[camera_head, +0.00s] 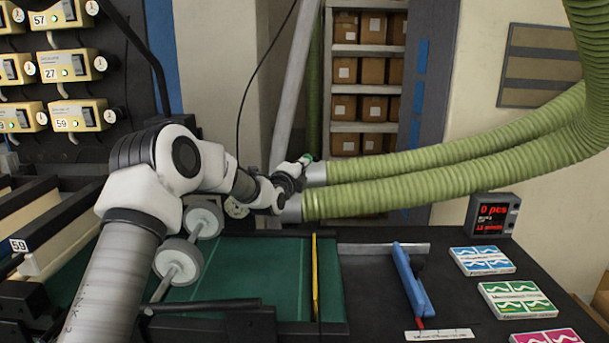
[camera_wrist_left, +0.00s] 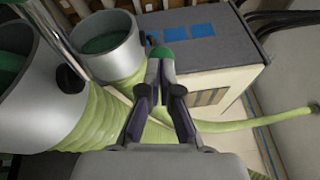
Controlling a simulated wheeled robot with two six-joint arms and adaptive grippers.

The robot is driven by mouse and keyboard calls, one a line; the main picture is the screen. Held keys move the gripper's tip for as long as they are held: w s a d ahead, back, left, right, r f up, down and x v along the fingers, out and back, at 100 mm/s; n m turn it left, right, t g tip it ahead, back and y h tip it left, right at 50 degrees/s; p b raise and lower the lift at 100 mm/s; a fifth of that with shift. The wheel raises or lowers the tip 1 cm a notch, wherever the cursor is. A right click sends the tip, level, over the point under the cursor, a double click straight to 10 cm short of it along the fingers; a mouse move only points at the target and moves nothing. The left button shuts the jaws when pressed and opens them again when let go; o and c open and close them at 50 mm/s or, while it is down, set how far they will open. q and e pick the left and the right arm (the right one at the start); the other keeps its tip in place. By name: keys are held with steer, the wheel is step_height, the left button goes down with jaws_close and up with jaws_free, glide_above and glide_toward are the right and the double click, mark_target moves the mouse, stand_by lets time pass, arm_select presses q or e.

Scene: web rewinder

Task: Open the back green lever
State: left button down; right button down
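The green lever (camera_head: 307,158) shows as a small green tip by the metal collar of the back hose in the head view. In the left wrist view its rounded green end (camera_wrist_left: 162,53) sits just beyond my fingertips. My left gripper (camera_head: 290,178) is beside the hose collars, and its two fingers (camera_wrist_left: 160,80) come close together around the lever's stem. It looks shut on the lever. The lever's base is hidden behind the fingers. My right gripper is in neither view.
Two green corrugated hoses (camera_head: 430,188) run right from the collars. One open metal collar (camera_wrist_left: 104,42) stands close left of my fingers in the wrist view. White rollers (camera_head: 180,260) lie below my arm. A counter display (camera_head: 491,214) and a blue-handled tool (camera_head: 410,280) are on the dark table.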

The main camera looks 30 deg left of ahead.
arm_select(q)
steer(key=shift+a, duration=0.5)
steer(key=shift+d, duration=0.15)
stand_by(1.0)
